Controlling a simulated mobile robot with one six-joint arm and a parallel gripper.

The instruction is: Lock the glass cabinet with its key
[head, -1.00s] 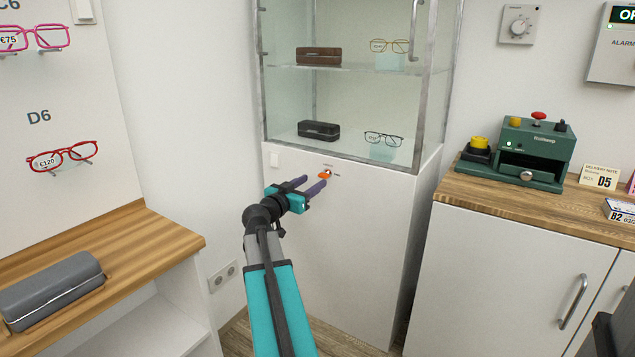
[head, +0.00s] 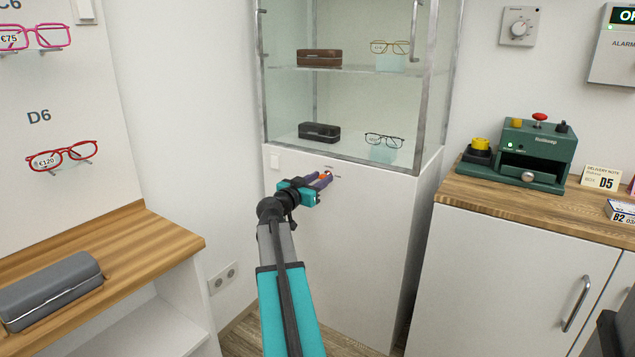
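The glass cabinet (head: 355,165) stands in the middle of the head view, with a glazed top on a white base. Its key, with a small orange head (head: 325,175), is at the lock on the upper part of the white base, just below the glass. My gripper (head: 323,177) is at the key, its two purple fingers close together on either side of the orange head. They look shut on it. The fingers partly hide the key and the lock, so the key's turn angle cannot be read.
Glasses and cases stand on the cabinet's shelves. At right, a wooden counter (head: 530,212) carries a green machine (head: 535,152). At left, a wooden shelf top (head: 140,240) holds a grey case (head: 50,289). The floor before the cabinet looks clear.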

